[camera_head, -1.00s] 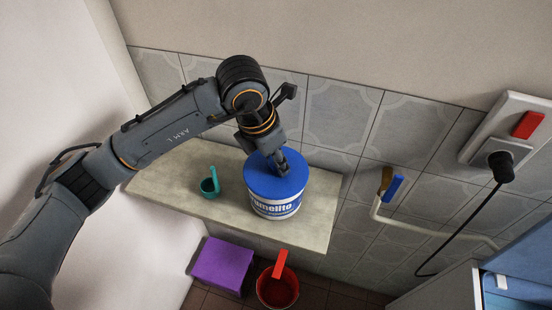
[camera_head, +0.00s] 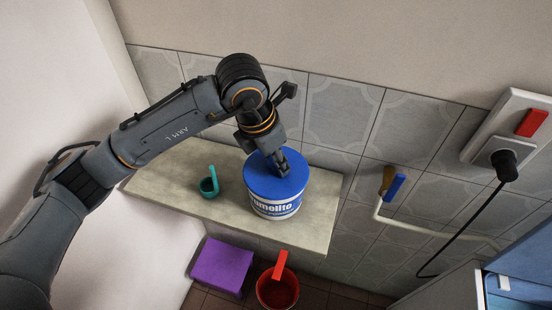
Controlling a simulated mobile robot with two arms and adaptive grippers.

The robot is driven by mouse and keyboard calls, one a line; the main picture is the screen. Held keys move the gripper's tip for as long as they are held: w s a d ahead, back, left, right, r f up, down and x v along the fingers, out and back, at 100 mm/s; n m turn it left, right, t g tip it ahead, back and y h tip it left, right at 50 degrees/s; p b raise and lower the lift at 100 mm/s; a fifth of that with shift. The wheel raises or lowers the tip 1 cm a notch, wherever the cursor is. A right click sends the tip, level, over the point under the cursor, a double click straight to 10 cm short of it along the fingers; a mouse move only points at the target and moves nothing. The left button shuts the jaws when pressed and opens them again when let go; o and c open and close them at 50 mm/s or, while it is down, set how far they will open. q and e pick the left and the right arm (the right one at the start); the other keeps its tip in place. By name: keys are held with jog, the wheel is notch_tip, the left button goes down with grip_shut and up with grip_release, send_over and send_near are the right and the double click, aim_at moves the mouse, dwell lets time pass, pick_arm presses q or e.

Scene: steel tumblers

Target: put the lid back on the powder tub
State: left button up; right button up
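The powder tub (camera_head: 274,207) is white and blue with a printed label and stands upright on the stone shelf. The blue lid (camera_head: 258,183) lies level over its top; I see no gap at the rim, but cannot tell whether it is pressed fully down. My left gripper (camera_head: 282,171) points down from above, with its fingertips at the middle of the lid. The fingers look close together, but I cannot see whether they grip a part of the lid. My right gripper is not in view.
A teal scoop or cup (camera_head: 209,186) stands left of the tub on the shelf (camera_head: 240,223). Below are a purple box (camera_head: 222,264) and a red bucket (camera_head: 277,291). A pipe with a blue-handled valve (camera_head: 394,187) and a plugged socket (camera_head: 502,155) are on the tiled wall at right.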

pick_arm(q)
jog(key=shift+b, duration=0.4)
dwell(0.5)
dwell(0.3)
jog(key=o, duration=1.6)
jog(key=shift+r, duration=0.1)
jog(key=shift+r+p, duration=1.4)
jog(key=shift+r, duration=2)
grip_shut()
